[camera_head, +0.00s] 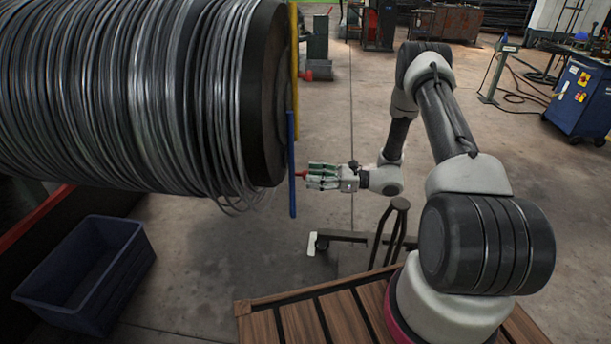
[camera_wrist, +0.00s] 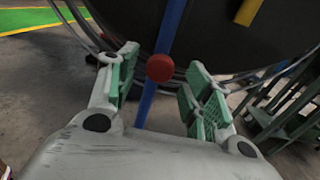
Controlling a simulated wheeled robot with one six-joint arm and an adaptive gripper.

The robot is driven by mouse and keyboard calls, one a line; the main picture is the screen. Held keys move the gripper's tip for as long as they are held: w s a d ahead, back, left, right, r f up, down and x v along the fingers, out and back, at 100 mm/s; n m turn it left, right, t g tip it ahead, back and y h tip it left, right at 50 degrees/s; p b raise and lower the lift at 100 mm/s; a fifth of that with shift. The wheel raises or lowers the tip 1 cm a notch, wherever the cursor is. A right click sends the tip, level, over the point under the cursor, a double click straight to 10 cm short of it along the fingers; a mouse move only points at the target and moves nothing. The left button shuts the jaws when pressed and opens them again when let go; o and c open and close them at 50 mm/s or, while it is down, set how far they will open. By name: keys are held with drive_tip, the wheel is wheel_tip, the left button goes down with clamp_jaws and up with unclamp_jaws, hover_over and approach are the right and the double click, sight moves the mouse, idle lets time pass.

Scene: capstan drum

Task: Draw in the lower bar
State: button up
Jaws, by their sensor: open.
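The lower bar (camera_head: 292,190) is blue and hangs nearly upright at the right face of the large drum (camera_head: 268,110). It also shows in the wrist view (camera_wrist: 147,104), with a round red knob (camera_wrist: 160,68) facing my camera. A yellow bar (camera_head: 294,50) stands above it on the same face. My gripper (camera_head: 313,175) is open, with green-padded fingers pointing left at the blue bar. In the wrist view the knob appears between the two fingers, with gaps on both sides. I cannot tell whether the fingertips reach past it.
Grey wire coils (camera_head: 130,90) wrap the drum, with loose loops below its edge. A dark blue crate (camera_head: 95,265) sits on the floor at the lower left. A wheeled stand (camera_head: 345,238) is below my gripper. A blue cabinet (camera_head: 580,100) is far right. Open floor lies behind my arm.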

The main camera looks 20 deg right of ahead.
drive_tip(key=shift+x, duration=1.55)
clamp_jaws()
wheel_tip(320, 180, up, 19)
drive_tip(key=shift+f, duration=0.2)
drive_tip(key=shift+c, duration=0.4)
unclamp_jaws()
drive_tip(key=shift+r, duration=0.1)
drive_tip(key=shift+o, duration=0.4)
